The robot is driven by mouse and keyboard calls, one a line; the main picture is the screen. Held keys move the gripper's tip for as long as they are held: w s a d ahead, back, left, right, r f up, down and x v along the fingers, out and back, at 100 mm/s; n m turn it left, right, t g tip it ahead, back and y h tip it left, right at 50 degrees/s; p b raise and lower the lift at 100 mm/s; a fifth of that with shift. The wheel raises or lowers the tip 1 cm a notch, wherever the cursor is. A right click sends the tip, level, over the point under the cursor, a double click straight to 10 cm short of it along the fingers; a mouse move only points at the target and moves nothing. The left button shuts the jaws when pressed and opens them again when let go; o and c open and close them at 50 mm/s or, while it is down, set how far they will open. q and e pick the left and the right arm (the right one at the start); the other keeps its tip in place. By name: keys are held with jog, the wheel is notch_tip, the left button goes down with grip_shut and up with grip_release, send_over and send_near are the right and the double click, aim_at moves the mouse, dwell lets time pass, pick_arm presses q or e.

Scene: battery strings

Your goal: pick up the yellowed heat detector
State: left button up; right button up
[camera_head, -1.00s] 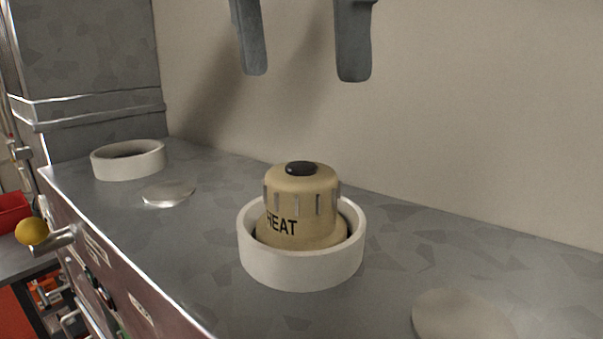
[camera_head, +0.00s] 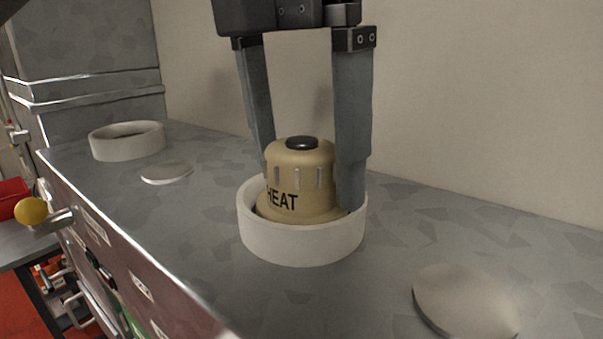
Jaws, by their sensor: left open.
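The yellowed heat detector (camera_head: 303,175) is a tan, stepped cylinder with a black button on top and the word HEAT on its side. It stands upright inside a white ring (camera_head: 300,241) on the grey cabinet top. My left gripper (camera_head: 308,190) points down from above, open, with one finger on each side of the detector. The right finger's tip reaches down inside the ring's rim. The left finger's tip is partly hidden behind the detector. I cannot tell whether either finger touches it. My right gripper is not in view.
An empty-looking white ring (camera_head: 127,140) stands at the back left of the cabinet top (camera_head: 400,226). Flat pale discs lie near it (camera_head: 167,173) and at front right (camera_head: 466,303). A wall (camera_head: 480,110) rises behind. A yellow ball knob (camera_head: 31,211) sticks out at left.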

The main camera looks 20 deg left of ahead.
pick_arm(q)
jog(key=shift+f, duration=0.2)
jog(key=c, duration=1.5)
jog(key=shift+r, duration=0.1)
